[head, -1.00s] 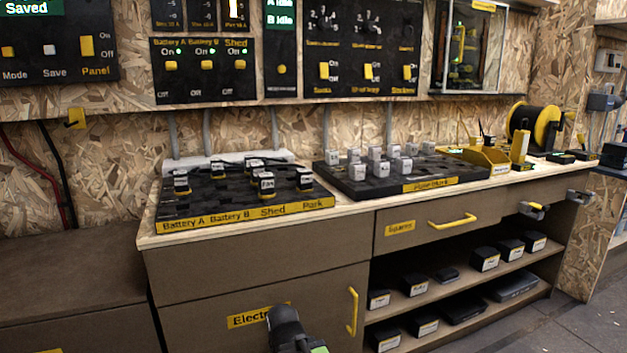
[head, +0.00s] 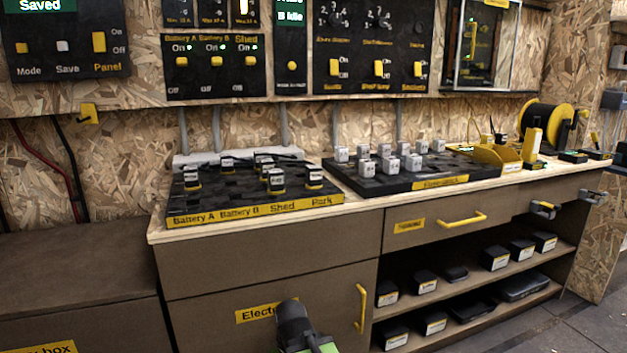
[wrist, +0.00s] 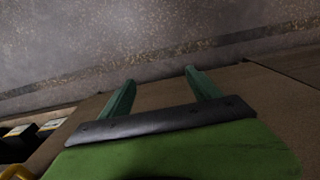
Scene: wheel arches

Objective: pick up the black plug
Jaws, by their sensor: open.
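Several small black plugs with white labelled tops and yellow bands stand on the black board (head: 240,208) marked Battery A, Battery B, Shed and Park, in the head view. One plug (head: 192,178) stands at the left, one (head: 276,182) near the middle front and one (head: 314,179) at the right. I cannot tell which one is the task's black plug. In the wrist view my gripper (wrist: 159,76) is open, its two green fingers apart with nothing between them. My dark and green arm shows low in the head view, in front of the cabinet, below and apart from the plugs.
A second black board (head: 425,184) with grey-white blocks is on the worktop to the right. The cabinet has yellow handles (head: 361,309) on its front. Shelves hold black boxes (head: 496,259). Switch panels (head: 211,68) hang above. Grey floor (wrist: 160,40) is clear in the wrist view.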

